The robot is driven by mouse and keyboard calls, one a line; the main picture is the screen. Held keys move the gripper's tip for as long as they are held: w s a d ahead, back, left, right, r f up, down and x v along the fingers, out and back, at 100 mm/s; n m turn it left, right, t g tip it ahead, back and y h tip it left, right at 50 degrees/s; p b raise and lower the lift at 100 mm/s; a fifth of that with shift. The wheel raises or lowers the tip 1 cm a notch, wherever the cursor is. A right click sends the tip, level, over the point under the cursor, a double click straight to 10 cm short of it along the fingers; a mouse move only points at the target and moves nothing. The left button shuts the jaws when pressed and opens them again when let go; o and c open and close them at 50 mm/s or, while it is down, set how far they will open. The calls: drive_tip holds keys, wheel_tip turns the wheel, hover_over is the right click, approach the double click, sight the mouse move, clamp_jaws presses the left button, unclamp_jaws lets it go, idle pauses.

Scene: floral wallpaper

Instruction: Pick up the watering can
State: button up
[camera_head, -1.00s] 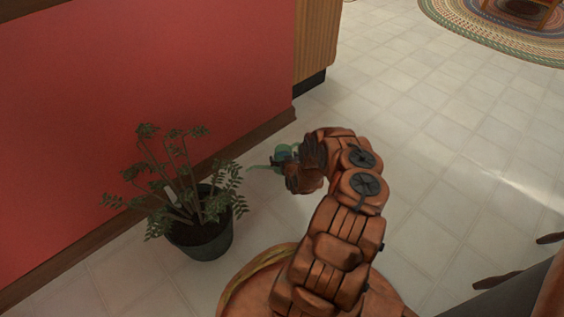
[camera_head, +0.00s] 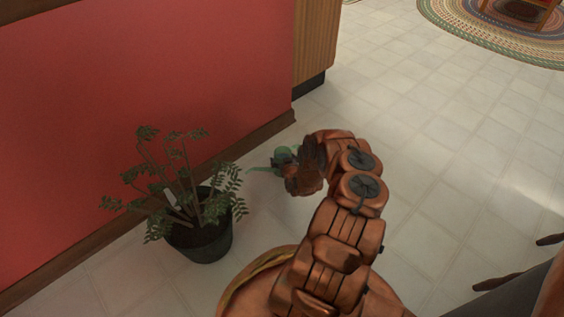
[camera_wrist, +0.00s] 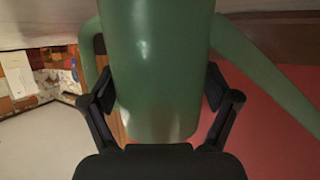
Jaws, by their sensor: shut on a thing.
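The green watering can (camera_wrist: 158,75) fills the upper middle of the wrist view, with its handle at the left and its long spout at the right. My gripper (camera_wrist: 160,95) has its two black fingers pressed against both sides of the can's body. In the head view the watering can (camera_head: 284,153) is a small green shape near the red wall, its spout pointing left. My gripper (camera_head: 290,172) and wrist hide most of it there. I cannot tell whether the can touches the floor.
A potted plant (camera_head: 200,240) stands on the floor left of the can, close to the red wall (camera_head: 140,70). A wooden cabinet end (camera_head: 314,45) is behind. Open tiled floor (camera_head: 450,150) lies to the right, with a braided rug (camera_head: 500,40) at the far right.

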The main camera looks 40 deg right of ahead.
drive_tip(key=shift+r+p, duration=0.3)
drive_tip(key=shift+r, duration=0.15)
drive_tip(key=r, duration=0.1)
drive_tip(key=r+p, duration=0.2)
drive_tip(key=shift+s+a, duration=0.2)
drive_tip(key=shift+a, duration=0.1)
drive_tip(key=s+a+r+p, duration=0.1)
drive_tip(key=s+a+p, duration=0.3)
drive_tip(key=s+a, duration=0.5)
drive_tip(key=a, duration=0.3)
drive_tip(key=shift+s+p, duration=0.25)
drive_tip(key=shift+p, duration=0.05)
drive_tip(key=shift+r, duration=0.1)
